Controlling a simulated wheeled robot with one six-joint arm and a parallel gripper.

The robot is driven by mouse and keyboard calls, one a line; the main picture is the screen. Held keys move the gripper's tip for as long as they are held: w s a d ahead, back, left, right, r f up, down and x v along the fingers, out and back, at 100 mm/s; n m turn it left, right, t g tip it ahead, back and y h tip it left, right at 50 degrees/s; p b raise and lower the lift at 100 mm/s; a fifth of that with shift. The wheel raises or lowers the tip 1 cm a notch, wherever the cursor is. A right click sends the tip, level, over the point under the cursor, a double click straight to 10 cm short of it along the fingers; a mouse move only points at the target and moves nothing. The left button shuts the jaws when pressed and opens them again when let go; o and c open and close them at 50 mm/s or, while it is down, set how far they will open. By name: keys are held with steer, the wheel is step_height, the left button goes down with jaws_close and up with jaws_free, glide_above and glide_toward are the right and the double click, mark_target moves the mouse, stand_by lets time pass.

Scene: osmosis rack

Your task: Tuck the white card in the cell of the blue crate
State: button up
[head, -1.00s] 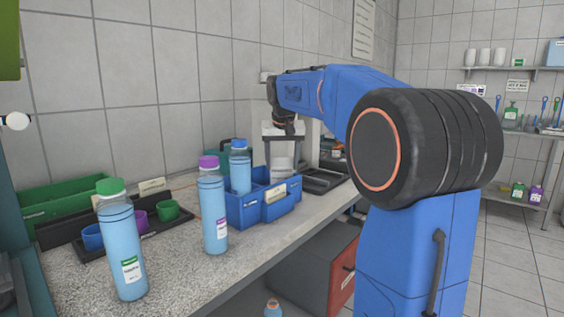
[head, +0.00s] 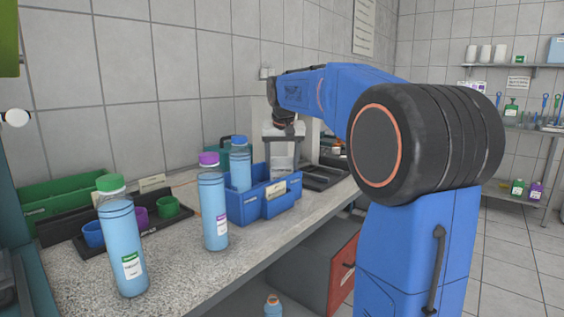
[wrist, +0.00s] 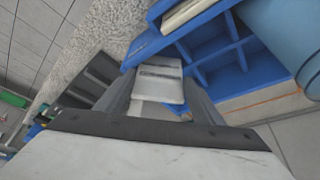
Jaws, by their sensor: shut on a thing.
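The white card (wrist: 160,84), with a grey printed band, is held between the two fingers of my gripper (wrist: 163,98) in the wrist view. My gripper is shut on it. The blue crate (wrist: 212,48) lies just beyond and to the right of the card, its dividers and several cells showing. The card's far end appears close to the crate's edge; I cannot tell whether they touch.
A blue-capped bottle (head: 240,168) stands in the crate. A purple-capped bottle (head: 214,210) and a green-capped bottle (head: 122,240) stand on the bench to its left. A black tray with cups (head: 168,207) is behind them.

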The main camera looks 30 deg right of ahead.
steer(key=shift+f, duration=0.3)
steer(key=shift+r, duration=0.3)
stand_by(1.0)
steer(key=o, duration=1.1)
step_height(320, 180, up, 7)
stand_by(1.4)
stand_by(0.5)
